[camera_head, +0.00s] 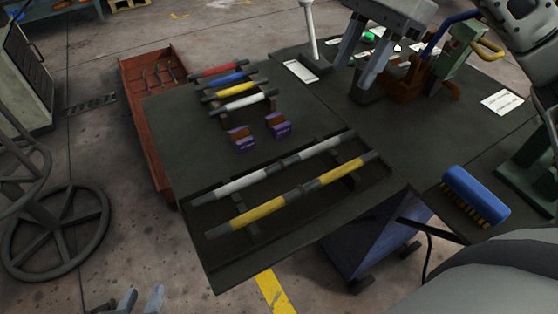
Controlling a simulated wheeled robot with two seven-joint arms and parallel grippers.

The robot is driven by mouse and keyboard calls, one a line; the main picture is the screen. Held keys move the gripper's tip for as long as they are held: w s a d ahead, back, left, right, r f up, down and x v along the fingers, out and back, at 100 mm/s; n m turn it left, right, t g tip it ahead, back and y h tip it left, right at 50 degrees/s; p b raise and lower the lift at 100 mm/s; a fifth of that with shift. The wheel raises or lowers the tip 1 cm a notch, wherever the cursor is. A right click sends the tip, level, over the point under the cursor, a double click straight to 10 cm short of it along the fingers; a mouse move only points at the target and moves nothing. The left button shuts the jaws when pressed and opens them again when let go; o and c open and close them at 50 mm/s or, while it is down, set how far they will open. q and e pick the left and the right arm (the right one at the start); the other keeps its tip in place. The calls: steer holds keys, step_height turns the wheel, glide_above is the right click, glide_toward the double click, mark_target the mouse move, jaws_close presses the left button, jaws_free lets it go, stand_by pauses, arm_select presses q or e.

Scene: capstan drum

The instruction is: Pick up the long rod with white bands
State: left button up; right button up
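The long rod with white bands (247,178) lies in a shallow dark tray (222,251) on the table, behind a parallel long rod with yellow bands (259,212). Both rods have dark sections between the bands. My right gripper (353,75) is above the far part of the table, beyond and to the right of the white-banded rod; its two fingers are apart with nothing seen between them. My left gripper (142,297) shows only its fingertips at the bottom left, low and off the table's near-left side. Its fingers are apart and empty, well clear of the rods.
Short red, blue, yellow and white rods (245,103) lie on a rack behind the tray, near two purple blocks (279,125). A blue brush (476,195) lies at the right. A green-and-brown device (455,50) stands beside my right gripper. A red cart (147,122) is left.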

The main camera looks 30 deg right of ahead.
glide_above(314, 148)
steer(key=d, duration=0.2)
steer(key=f, duration=0.8)
steer(key=shift+d+f+b, duration=0.2)
steer(key=shift+f+b, duration=0.05)
steer(key=shift+b, duration=0.05)
steer(key=shift+x, duration=2.75)
steer(key=shift+w+d, duration=0.15)
jaws_close()
